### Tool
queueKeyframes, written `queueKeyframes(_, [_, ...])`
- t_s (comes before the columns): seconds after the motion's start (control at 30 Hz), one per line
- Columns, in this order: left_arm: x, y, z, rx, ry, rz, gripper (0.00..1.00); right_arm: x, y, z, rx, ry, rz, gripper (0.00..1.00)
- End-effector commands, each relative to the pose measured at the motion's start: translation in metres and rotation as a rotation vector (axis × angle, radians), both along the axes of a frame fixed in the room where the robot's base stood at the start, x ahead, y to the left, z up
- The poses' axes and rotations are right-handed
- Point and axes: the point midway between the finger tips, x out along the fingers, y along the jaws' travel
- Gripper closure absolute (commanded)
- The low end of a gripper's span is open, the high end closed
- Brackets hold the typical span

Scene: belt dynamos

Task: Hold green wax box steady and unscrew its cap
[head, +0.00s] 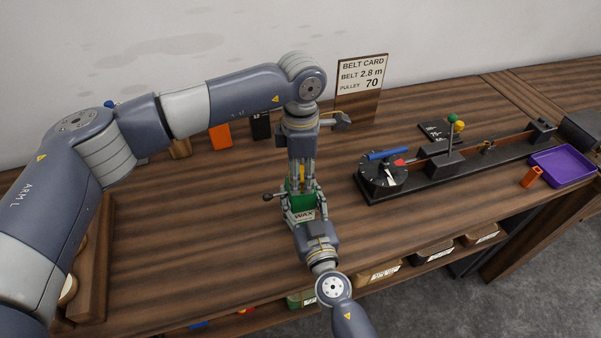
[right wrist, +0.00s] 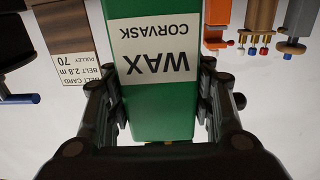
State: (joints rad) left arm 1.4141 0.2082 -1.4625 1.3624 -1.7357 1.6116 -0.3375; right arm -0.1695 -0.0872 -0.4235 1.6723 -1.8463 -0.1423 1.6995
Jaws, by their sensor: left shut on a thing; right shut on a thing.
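The green wax box (head: 299,201) stands upright in the middle of the bench, with a pale label reading WAX on its front. My right gripper (head: 303,212) comes from the near side and is shut on the box, one finger on each side. In the right wrist view the box (right wrist: 162,115) fills the middle, its label upside down, between the right fingers (right wrist: 158,108). My left gripper (head: 301,180) points straight down from above and is shut on the box's cap, of which a bit of yellow shows between the fingers. The cap's thread is hidden.
Right of the box stands a black belt rig (head: 455,163) with a dial, a blue bar and coloured knobs. A purple tray (head: 563,166) and an orange block (head: 531,177) lie farther right. A belt card (head: 361,74) stands behind. Bare bench lies left of the box.

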Motion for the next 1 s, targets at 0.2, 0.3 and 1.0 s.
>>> queueKeyframes(0.2, [0.0002,-0.0003,0.0003,-0.001,-0.001,0.354,0.92,0.0001,0.0001,0.0005,0.000,-0.001,0.000,1.00])
queueKeyframes(0.3, [0.0003,-0.0004,0.0004,-0.001,-0.001,0.518,0.92,0.0001,0.0001,0.0005,0.000,-0.001,0.000,1.00])
queueKeyframes(1.0, [0.0015,-0.0004,0.0012,-0.003,-0.003,1.171,0.92,-0.0001,0.0004,0.0005,0.000,-0.001,0.001,1.00])
